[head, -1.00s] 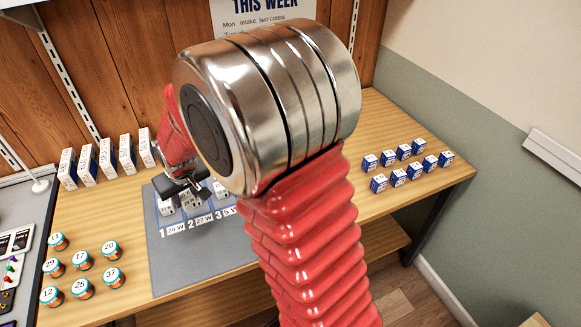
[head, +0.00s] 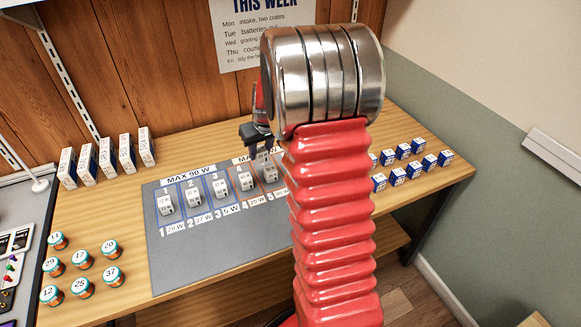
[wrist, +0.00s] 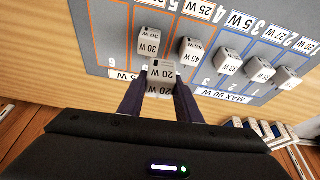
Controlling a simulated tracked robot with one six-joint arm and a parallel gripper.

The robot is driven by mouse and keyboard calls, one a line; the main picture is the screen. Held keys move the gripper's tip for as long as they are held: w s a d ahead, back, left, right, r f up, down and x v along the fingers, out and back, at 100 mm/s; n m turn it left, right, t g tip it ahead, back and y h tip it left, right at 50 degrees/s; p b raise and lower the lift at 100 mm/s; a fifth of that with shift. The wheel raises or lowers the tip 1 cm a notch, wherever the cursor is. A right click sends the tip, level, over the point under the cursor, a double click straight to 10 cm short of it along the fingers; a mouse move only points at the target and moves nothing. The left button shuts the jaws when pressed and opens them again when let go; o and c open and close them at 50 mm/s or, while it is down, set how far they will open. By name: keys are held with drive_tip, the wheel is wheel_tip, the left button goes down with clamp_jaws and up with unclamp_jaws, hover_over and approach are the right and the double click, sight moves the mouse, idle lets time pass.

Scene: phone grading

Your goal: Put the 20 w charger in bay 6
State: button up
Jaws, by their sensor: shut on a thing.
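My gripper (wrist: 160,88) is shut on a pale grey charger marked 20 W (wrist: 161,74). In the head view my gripper (head: 257,133) is at the right part of the grey mat (head: 190,255), by the back of bay 5. In the wrist view the mat (wrist: 95,22) appears upside down, and the held charger is in front of its MAX-labelled edge, near a standing 30 W charger (wrist: 149,42). An orange-outlined space (wrist: 112,40) beside that charger, at the picture's left, looks empty.
Other chargers stand in the mat's bays, including a 45 W one (wrist: 188,51) and one in bay 1 (head: 166,205). White boxes (head: 107,158) stand at the back left, numbered jars (head: 82,260) at the front left, and small blue boxes (head: 398,175) at the right.

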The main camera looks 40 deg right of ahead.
drive_tip(key=s+d, duration=0.3)
drive_tip(key=d, duration=0.8)
drive_tip(key=shift+s+d+r+m, duration=0.15)
drive_tip(key=shift+m, duration=0.25)
drive_tip(key=shift+f, duration=3.15)
drive_tip(key=shift+f, duration=1.85)
drive_tip(key=shift+f, duration=0.1)
drive_tip(key=o, duration=1.1)
